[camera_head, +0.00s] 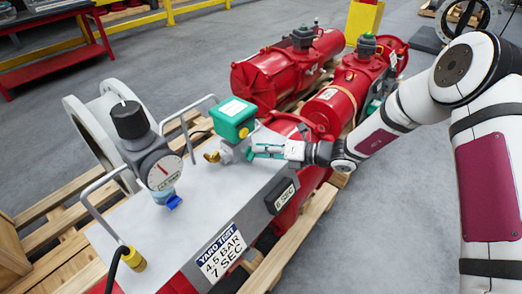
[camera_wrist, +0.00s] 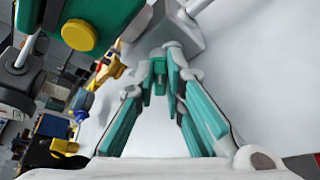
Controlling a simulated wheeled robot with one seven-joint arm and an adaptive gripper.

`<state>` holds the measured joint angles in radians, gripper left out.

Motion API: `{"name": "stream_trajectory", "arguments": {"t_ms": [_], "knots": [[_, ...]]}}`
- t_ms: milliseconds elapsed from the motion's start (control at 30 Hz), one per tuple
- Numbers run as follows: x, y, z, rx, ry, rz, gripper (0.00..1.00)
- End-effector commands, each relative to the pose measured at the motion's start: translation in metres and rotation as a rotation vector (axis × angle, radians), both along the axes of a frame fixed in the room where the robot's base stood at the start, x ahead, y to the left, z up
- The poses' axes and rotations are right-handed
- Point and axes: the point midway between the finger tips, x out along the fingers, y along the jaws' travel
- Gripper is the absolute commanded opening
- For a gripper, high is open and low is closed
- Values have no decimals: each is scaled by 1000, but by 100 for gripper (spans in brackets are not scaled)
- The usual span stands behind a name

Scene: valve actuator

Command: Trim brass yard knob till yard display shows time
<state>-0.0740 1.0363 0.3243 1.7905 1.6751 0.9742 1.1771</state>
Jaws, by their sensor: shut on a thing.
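My gripper (camera_head: 254,151), with teal fingers, reaches in from the right to the grey valve block (camera_head: 229,153) under the green box. In the wrist view the fingertips (camera_wrist: 160,77) are closed together against the face of that block. The brass yard knob is hidden between the fingers, so its turn cannot be seen. The yard display (camera_head: 284,196), a dark box on the panel's right edge, appears to read 6 SEC. The yard test plate (camera_head: 222,254) at the panel's front reads 4.5 BAR, 7 SEC.
The green box (camera_head: 235,117) stands just above the fingers; its yellow cap (camera_wrist: 79,35) shows in the wrist view. A brass fitting (camera_head: 212,157) sticks out left of the block. A regulator with gauge (camera_head: 163,172) stands at left. Red actuators (camera_head: 285,68) lie behind.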

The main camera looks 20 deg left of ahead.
Motion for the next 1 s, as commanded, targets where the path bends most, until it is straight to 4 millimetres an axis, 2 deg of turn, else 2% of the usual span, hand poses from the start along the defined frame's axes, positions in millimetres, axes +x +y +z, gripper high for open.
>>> {"name": "stream_trajectory", "arguments": {"t_ms": [500,1000], "knots": [[6,-3,-12,145,417,-3,0],[6,-3,-15,200,581,-1,0]]}}
